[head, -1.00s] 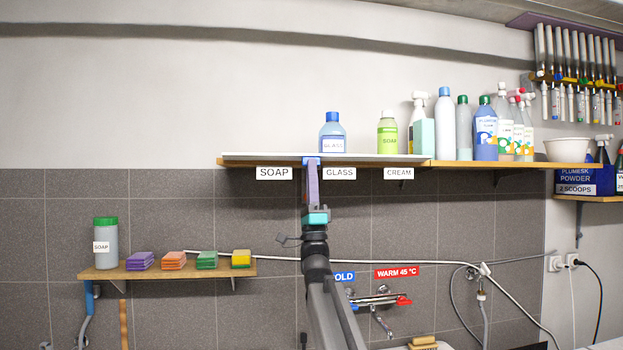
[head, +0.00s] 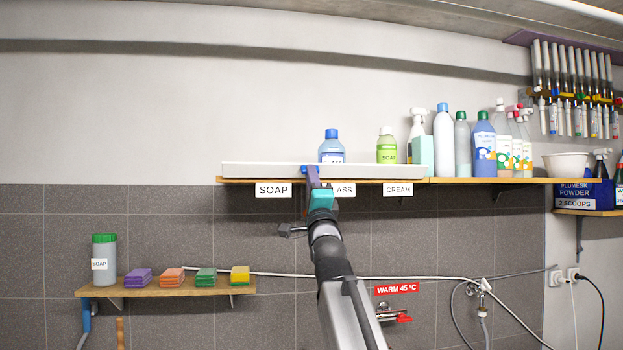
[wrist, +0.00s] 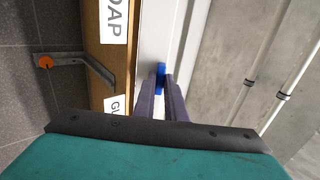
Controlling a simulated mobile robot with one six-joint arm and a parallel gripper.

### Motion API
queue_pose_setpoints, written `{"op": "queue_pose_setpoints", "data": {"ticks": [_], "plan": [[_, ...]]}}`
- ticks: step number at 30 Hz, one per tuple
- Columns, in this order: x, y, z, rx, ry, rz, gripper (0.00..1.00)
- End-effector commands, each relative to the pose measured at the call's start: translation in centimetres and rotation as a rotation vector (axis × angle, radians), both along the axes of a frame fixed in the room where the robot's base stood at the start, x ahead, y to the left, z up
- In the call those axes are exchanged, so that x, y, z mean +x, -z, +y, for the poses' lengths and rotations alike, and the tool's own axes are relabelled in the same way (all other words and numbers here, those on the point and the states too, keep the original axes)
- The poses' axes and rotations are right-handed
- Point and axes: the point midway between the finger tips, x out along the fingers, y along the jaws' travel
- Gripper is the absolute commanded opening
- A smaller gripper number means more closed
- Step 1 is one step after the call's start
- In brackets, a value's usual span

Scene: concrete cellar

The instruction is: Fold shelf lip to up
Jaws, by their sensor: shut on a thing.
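The shelf lip (head: 255,170) is a long pale strip along the front of the wooden upper shelf. In the head view it shows a broad front face above the shelf edge and hides the bottle bases behind it. In the wrist view the lip (wrist: 153,30) runs away from me beside the wooden edge. My gripper (head: 312,174) is at the middle of the lip, shut on its blue tab (wrist: 162,72). In the wrist view the purple fingers of my gripper (wrist: 161,90) flank the tab. The lip's exact angle is hard to tell.
Several bottles and sprayers crowd the shelf to the right. A lower shelf (head: 180,288) at left holds sponges and a grey container. The wall above is clear.

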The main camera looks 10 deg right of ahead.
Motion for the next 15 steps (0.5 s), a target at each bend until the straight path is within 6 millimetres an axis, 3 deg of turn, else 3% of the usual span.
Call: {"op": "queue_pose_setpoints", "data": {"ticks": [15], "plan": [[0.3, -2.6, 0.0, 0.001, 0.001, 0.322, 0.0]]}}
